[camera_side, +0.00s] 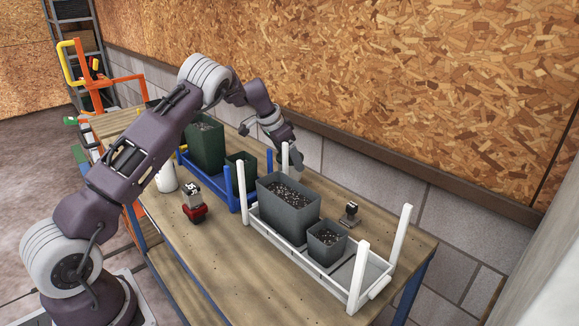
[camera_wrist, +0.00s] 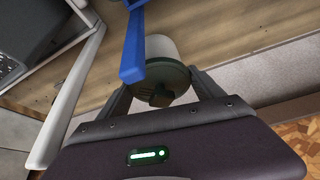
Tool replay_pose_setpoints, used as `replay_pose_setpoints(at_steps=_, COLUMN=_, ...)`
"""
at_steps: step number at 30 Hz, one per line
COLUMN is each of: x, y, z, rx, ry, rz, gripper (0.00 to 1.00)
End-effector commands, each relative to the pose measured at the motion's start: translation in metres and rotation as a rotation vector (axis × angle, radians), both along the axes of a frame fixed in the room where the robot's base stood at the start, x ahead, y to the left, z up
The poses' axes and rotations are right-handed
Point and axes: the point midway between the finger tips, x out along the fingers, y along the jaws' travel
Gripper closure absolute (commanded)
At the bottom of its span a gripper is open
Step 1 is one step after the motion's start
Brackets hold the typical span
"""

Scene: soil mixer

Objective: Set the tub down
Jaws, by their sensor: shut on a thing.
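The tub (camera_wrist: 170,54) shows in the wrist view as a white body with a dark green knobbed lid facing the camera. My gripper (camera_wrist: 163,83) is shut on it, with one finger on each side of the lid. A blue post covers part of the tub's left side in that view. In the side view my gripper (camera_side: 279,135) is at the back of the table, above the far edge near the white rack's rear post. The tub cannot be made out there, and its height above the table is unclear.
The white rack (camera_side: 309,266) holds a large and a small grey soil pot. The blue rack (camera_side: 210,184) holds green pots (camera_side: 206,147). Both have upright posts. A small red-based object (camera_side: 194,208) and a white container (camera_side: 166,179) stand at the left.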

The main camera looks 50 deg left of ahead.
Motion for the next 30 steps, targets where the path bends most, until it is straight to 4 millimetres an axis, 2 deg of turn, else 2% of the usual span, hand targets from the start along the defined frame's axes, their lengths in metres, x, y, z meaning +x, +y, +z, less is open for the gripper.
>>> replay_pose_setpoints(at_steps=1, x=-0.001, y=-0.001, z=-0.011, rx=-0.002, ry=0.004, rz=0.001, gripper=0.69)
replay_pose_setpoints(at_steps=4, x=0.000, y=0.000, z=-0.025, rx=-0.001, ry=0.002, rz=0.001, gripper=0.69)
replay_pose_setpoints(at_steps=13, x=0.000, y=0.000, z=-0.027, rx=0.000, ry=0.000, rz=0.001, gripper=0.69)
replay_pose_setpoints(at_steps=14, x=0.000, y=0.000, z=-0.027, rx=0.000, ry=0.001, rz=0.001, gripper=0.22)
replay_pose_setpoints(at_steps=15, x=0.000, y=0.000, z=-0.027, rx=0.000, ry=0.001, rz=0.001, gripper=0.15)
replay_pose_setpoints(at_steps=25, x=0.000, y=0.000, z=-0.023, rx=0.001, ry=0.000, rz=0.000, gripper=0.15)
replay_pose_setpoints(at_steps=28, x=-0.006, y=0.002, z=-0.007, rx=0.000, ry=-0.002, rz=0.002, gripper=0.15)
replay_pose_setpoints(at_steps=30, x=-0.014, y=0.004, z=0.011, rx=0.000, ry=-0.005, rz=0.003, gripper=0.15)
